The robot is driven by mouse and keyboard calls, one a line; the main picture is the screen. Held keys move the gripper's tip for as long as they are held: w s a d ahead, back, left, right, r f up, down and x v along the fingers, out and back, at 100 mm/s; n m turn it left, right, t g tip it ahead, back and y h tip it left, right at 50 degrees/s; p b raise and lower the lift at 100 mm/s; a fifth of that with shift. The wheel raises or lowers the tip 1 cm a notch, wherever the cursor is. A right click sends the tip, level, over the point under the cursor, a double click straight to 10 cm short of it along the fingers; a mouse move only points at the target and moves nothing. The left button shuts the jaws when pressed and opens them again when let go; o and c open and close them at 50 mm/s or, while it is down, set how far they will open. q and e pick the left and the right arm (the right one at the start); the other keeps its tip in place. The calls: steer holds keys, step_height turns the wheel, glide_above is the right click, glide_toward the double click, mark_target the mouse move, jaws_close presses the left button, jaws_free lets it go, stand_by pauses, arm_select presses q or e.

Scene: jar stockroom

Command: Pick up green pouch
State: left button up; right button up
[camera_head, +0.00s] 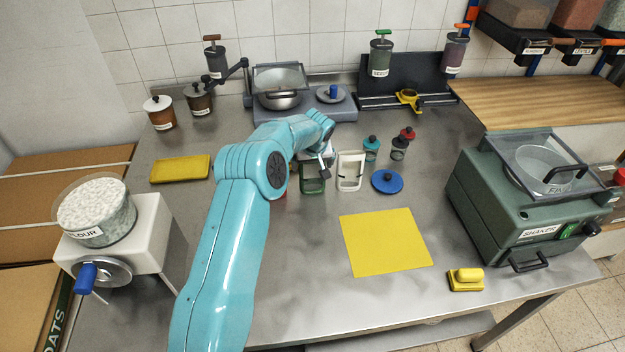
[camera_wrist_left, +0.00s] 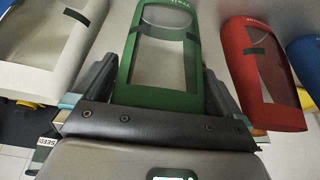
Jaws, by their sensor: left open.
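The green pouch (camera_head: 313,185) stands on the steel table near the centre in the head view, partly hidden behind my left gripper (camera_head: 325,163). In the left wrist view the green pouch (camera_wrist_left: 165,98), with its clear window, lies between the two dark fingers of my left gripper (camera_wrist_left: 160,88). The fingers are open, one on each side of it. Whether they touch it I cannot tell. My right gripper is in neither view.
A white pouch (camera_head: 351,171) stands just right of the green one. A red pouch (camera_wrist_left: 263,75) and a blue pouch (camera_wrist_left: 308,58) are close by in the wrist view. A blue lid (camera_head: 387,182) and small bottles are near. A yellow mat (camera_head: 385,242) lies in front.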

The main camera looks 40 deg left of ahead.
arm_select(q)
steer(key=shift+r, duration=0.1)
steer(key=shift+s+d, duration=0.1)
steer(key=c, duration=1.1)
steer(key=shift+r, duration=0.1)
step_height(320, 180, up, 12)
steer(key=shift+f+b, duration=0.25)
steer(key=shift+b, duration=0.35)
step_height(320, 180, up, 8)
steer(key=p, duration=0.2)
steer(key=shift+r, duration=0.15)
